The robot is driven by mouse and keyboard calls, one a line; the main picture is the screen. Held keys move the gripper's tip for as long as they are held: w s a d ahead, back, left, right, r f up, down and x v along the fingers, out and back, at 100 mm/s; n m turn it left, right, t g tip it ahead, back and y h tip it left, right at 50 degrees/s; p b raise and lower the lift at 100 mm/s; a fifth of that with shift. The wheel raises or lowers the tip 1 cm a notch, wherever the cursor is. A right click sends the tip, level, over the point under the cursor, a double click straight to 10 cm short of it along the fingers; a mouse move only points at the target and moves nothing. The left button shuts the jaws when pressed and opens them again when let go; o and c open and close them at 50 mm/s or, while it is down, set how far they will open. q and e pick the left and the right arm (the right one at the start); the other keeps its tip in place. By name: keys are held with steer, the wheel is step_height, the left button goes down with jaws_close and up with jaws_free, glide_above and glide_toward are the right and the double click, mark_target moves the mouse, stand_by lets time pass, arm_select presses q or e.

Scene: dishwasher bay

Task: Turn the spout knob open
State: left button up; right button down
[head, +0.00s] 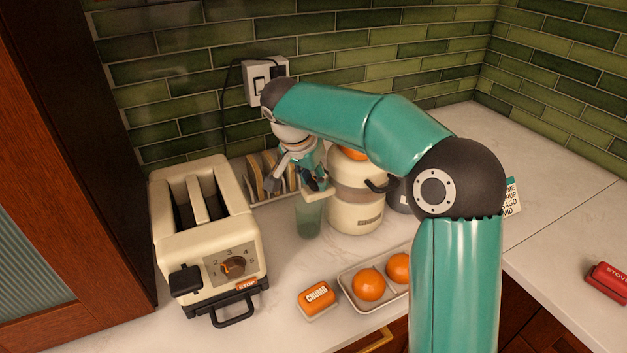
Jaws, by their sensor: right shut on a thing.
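The cream juicer (357,213) stands on the counter near the back wall, partly hidden behind my right arm. Its spout (318,194) sticks out to the left above a green glass (308,221). My right gripper (314,183) reaches down from above to the spout. Its fingers are shut at the spout knob, which they hide almost fully; how far the knob is turned cannot be seen. My left gripper is not in view.
A cream toaster (208,240) stands at the left. A rack with toast slices (270,178) is behind the glass. An orange butter box (317,297) and a tray (362,309) with oranges are in front.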

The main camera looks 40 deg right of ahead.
steer(key=n+t+b, duration=0.1)
steer(key=n, duration=0.1)
steer(key=shift+n, duration=0.3)
steer(key=shift+s+d+n+t+b, duration=0.1)
steer(key=shift+n+t+b, duration=0.3)
steer(key=shift+n, duration=0.4)
steer(key=shift+n+y, duration=0.4)
steer(key=shift+n, duration=0.5)
steer(key=shift+d+n+t+y, duration=0.1)
steer(key=shift+n+t+y, duration=0.35)
steer(key=shift+n, duration=0.95)
steer(key=c, duration=0.8)
jaws_free()
